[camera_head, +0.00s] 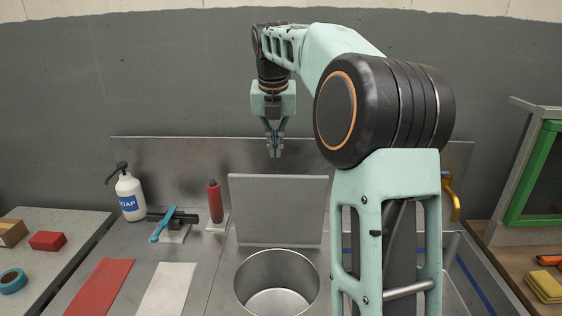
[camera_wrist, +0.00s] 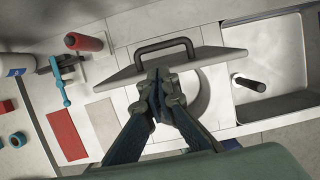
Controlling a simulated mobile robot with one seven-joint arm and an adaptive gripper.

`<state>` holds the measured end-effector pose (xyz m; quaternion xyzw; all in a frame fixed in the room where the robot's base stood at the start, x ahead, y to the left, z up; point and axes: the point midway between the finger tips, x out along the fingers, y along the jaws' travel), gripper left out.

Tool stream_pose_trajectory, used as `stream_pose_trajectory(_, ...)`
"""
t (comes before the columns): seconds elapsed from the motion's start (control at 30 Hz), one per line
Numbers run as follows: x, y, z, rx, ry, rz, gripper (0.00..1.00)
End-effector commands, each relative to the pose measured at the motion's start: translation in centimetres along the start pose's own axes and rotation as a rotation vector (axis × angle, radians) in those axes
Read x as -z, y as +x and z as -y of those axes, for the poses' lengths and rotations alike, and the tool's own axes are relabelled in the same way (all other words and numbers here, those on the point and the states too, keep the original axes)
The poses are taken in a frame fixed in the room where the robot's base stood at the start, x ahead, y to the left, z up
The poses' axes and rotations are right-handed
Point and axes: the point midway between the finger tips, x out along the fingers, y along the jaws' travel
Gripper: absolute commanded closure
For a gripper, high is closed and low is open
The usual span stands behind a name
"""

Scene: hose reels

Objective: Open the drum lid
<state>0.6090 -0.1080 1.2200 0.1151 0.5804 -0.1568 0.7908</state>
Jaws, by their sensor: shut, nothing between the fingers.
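The drum lid (camera_head: 278,209) is a square grey panel. It stands raised, nearly upright, behind the round metal drum opening (camera_head: 243,289), whose inside is visible in the head view. In the wrist view the lid (camera_wrist: 222,57) appears as a slanted plate with a black bar handle (camera_wrist: 165,42) on its far side. Part of the drum opening (camera_wrist: 200,97) shows beyond the fingers. My gripper (camera_head: 275,152) is shut and empty, above the lid's top edge in the head view. The wrist view shows the fingertips (camera_wrist: 162,78) overlapping the lid near the handle; contact cannot be told.
A soap bottle (camera_head: 129,193), a blue-handled tool (camera_head: 162,226) and a red cylinder (camera_head: 215,202) stand left of the lid. Red (camera_head: 100,284) and white (camera_head: 167,289) mats lie on the counter. A sink (camera_wrist: 270,75) is at right in the wrist view.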

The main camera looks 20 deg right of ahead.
Motion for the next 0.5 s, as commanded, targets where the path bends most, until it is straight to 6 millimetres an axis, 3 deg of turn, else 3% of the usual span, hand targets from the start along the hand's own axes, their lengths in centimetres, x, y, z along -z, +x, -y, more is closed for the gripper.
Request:
stream_pose_trajectory(0.3,0.0,5.6,0.1,0.002,0.003,-0.001,1.00)
stream_pose_trajectory(0.5,0.0,8.3,0.1,0.001,0.003,0.001,1.00)
